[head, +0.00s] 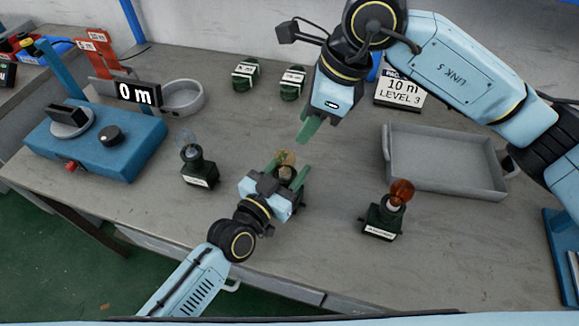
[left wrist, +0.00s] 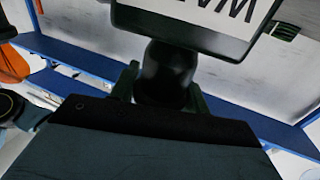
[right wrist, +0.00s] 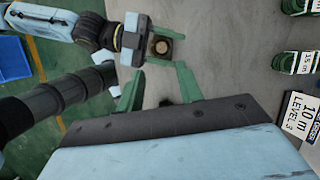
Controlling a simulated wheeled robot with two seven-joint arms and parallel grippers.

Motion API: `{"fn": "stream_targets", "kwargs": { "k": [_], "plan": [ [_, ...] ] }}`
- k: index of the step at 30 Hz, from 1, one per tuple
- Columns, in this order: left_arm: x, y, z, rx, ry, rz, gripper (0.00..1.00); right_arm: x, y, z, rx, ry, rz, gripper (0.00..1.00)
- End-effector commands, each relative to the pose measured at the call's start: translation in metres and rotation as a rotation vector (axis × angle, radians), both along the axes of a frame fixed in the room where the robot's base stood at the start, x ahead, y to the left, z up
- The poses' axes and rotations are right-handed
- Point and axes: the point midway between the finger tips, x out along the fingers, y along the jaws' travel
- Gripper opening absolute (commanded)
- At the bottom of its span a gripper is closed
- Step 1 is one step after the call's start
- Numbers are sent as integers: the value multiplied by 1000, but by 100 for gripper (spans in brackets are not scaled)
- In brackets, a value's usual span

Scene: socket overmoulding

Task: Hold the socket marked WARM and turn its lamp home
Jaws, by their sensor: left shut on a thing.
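My left gripper (head: 285,185) is shut on a dark green socket, which also shows in the left wrist view (left wrist: 165,75). Its white label (left wrist: 200,12) is cut off by the frame; the visible letters fit WARM. A yellowish lamp (head: 286,158) stands upright in this socket; whether it is fully seated I cannot tell. The right wrist view shows the lamp (right wrist: 160,46) from above, beyond the fingertips. My right gripper (right wrist: 158,82) is open and empty, above and behind the lamp in the head view (head: 308,130), apart from it.
A socket with a clear lamp (head: 188,145) stands left, another with an orange lamp (head: 401,191) right. A grey tray (head: 440,186) is at the right. A blue device (head: 90,145), a grey dish (head: 182,98), two green parts (head: 245,74) and a 10 m sign (head: 403,88) stand farther away.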

Motion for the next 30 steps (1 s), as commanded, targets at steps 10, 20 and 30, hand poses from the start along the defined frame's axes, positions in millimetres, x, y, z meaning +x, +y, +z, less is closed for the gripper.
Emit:
{"fn": "stream_targets", "kwargs": {
  "k": [10,20,30],
  "plan": [
    [0,0,0,1,1,0,21,0,11,1,-54,-57,234,61],
    [0,0,0,1,0,0,21,2,31,4,-204,-179,905,61],
    [0,0,-1,1,0,0,21,6,40,7,-305,-220,1438,61]
  ]
}}
